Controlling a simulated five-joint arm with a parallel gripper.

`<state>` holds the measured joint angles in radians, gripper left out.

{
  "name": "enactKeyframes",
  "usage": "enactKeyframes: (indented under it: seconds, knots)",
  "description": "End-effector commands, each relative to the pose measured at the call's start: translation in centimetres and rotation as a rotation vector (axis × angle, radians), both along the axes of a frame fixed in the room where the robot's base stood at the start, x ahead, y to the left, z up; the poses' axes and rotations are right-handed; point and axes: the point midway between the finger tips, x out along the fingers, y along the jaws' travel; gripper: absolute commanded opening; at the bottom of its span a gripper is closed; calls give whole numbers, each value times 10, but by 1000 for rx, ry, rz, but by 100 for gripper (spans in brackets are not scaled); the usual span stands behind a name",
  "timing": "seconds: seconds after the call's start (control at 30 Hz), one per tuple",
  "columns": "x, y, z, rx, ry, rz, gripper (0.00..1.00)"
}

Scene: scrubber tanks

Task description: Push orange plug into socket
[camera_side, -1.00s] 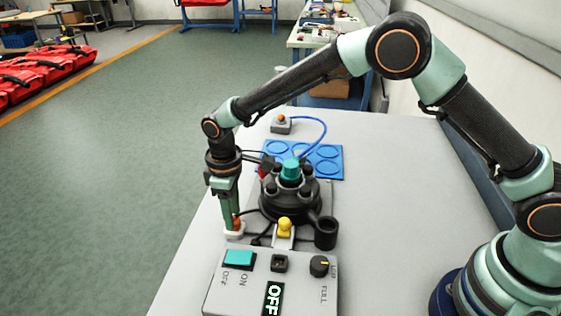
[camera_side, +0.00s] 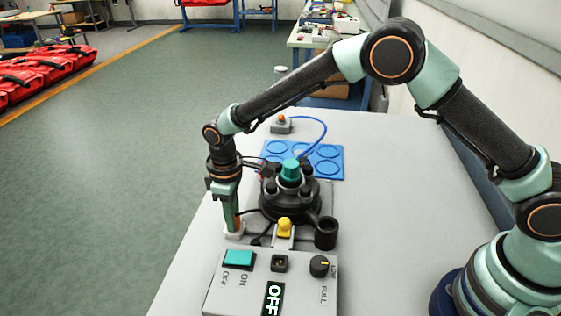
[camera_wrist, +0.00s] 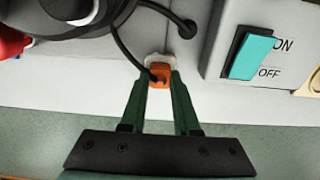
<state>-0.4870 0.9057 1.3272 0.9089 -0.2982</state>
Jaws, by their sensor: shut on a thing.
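The orange plug (camera_wrist: 161,77) is pinched between the green fingertips of my gripper (camera_wrist: 159,84) in the wrist view, with a black cable running from it. A pale socket (camera_wrist: 155,60) is directly at the plug's far end; they look in contact, but the depth of the plug in it is hidden. In the side view my gripper (camera_side: 232,224) points down over the white socket (camera_side: 233,233) beside the black machine. Only a sliver of orange shows there, behind the fingers.
A grey control box (camera_side: 270,283) with a teal switch (camera_side: 239,259) and a display reading OFF stands in front. A black round machine (camera_side: 290,198) with a teal cap is to the right of my gripper. A blue mat (camera_side: 329,169) lies behind. The table's left edge is close.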

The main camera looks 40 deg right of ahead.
Motion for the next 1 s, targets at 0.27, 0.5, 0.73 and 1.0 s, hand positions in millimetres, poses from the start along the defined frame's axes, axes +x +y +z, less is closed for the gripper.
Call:
enactKeyframes:
  seconds: [0.27, 0.5, 0.73, 1.0]
  knots:
    - [0, 0, 28, 1, -2, 0, 0]
    - [1, 0, 55, 1, -3, 0, 0]
    - [0, 0, 79, 1, -2, 0, 0]
    - [0, 0, 99, 1, -1, 0, 0]
